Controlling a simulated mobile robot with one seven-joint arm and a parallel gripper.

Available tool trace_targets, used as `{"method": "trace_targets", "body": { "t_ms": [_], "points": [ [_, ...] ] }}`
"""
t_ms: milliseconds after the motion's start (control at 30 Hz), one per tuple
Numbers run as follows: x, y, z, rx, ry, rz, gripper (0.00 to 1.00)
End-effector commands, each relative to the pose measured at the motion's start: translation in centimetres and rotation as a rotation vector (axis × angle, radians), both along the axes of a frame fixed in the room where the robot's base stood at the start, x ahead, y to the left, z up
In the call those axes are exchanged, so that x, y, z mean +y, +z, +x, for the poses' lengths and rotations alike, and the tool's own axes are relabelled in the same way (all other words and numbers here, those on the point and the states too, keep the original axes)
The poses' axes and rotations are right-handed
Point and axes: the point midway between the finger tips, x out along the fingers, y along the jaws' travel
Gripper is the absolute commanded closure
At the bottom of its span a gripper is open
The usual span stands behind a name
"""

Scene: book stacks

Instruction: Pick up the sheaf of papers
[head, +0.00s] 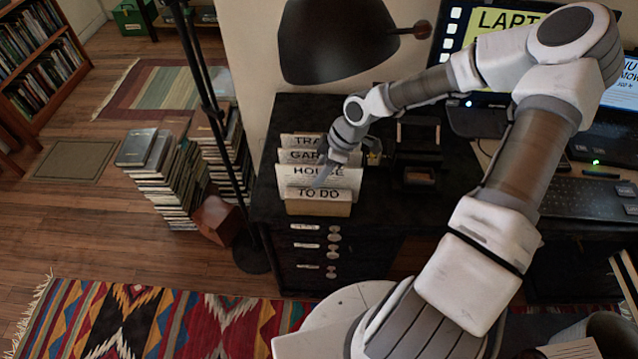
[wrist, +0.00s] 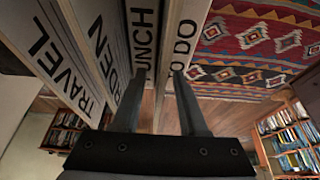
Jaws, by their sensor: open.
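My gripper (head: 324,174) is over these sheets from above and covers part of the labels. In the wrist view my gripper (wrist: 156,80) is open, one finger on each side of a pale upright edge beside the TO DO panel (wrist: 183,45). Contact cannot be told.
A black lamp (head: 338,45) hangs above the sorter. A dark device (head: 417,155) stands close to its right, and a keyboard (head: 585,205) lies farther right. Book stacks (head: 165,180) and a lamp pole stand on the floor at left. A patterned rug (head: 150,320) lies in front.

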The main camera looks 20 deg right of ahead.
Motion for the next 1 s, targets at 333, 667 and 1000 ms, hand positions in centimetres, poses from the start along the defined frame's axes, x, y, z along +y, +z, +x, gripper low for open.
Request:
{"method": "trace_targets", "body": {
  "t_ms": [333,667,1000],
  "points": [
    [-0.01,-0.44,0.0,0.0,0.0,-0.001,0.57],
    [-0.01,-0.44,0.0,0.0,0.0,-0.001,0.74],
    [-0.01,-0.44,0.0,0.0,0.0,0.0,1.0]
  ]
}}
